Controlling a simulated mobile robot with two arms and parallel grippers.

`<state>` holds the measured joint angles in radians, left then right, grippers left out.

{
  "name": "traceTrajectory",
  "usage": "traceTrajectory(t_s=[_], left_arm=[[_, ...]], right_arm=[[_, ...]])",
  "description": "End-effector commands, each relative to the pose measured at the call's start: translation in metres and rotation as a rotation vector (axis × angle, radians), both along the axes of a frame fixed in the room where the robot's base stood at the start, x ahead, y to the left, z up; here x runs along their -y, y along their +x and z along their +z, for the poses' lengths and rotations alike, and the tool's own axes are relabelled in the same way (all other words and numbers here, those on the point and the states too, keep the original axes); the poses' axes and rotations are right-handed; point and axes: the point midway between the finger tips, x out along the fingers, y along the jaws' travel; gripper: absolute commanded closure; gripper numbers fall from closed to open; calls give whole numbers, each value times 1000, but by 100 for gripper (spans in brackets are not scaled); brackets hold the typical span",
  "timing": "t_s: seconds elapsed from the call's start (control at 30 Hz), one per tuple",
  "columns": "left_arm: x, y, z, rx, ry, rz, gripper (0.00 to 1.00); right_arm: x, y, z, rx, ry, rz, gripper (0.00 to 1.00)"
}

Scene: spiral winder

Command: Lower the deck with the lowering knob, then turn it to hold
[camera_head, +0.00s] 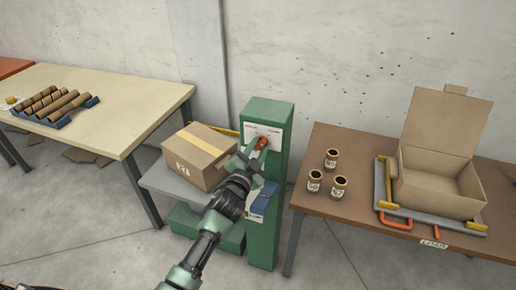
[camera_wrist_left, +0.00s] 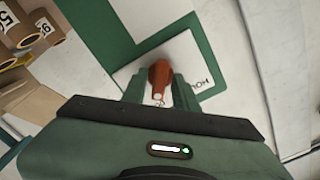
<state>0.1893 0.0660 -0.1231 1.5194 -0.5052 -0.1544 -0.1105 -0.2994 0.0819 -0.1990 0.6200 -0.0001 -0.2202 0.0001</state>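The lowering knob (camera_wrist_left: 159,74) is orange-red and sits on a white label plate (camera_wrist_left: 200,70) with partly readable lettering. In the head view the knob (camera_head: 263,141) is near the top of a green column (camera_head: 266,112). My left gripper (camera_head: 257,147) is at the knob; in the left wrist view its fingers (camera_wrist_left: 160,90) stand one on each side of it. I cannot tell whether they touch it. The deck (camera_head: 160,182) is a grey platform left of the column, bearing a closed cardboard box (camera_head: 200,158). My right gripper is not in view.
A brown table (camera_head: 360,160) on the right holds three small labelled cans (camera_head: 331,158) and an open carton (camera_head: 440,180) on a grey tray. A beige table (camera_head: 120,100) on the left holds cardboard tubes (camera_head: 58,104). A blue item (camera_head: 263,198) hangs on the column.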

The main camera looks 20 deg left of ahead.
Motion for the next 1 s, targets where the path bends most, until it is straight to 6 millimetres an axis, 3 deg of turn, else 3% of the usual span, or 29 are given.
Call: traceTrajectory(t_s=[0.03,0.1,0.57,1.0], left_arm=[[0,0,0,0,0,0,89],[0,0,0,0,0,0,100],[1,0,0,-3,-75,-1,100],[0,-1,1,-16,-436,1,100]], right_arm=[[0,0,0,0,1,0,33],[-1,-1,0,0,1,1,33],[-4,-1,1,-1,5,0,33],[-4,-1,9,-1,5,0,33]])
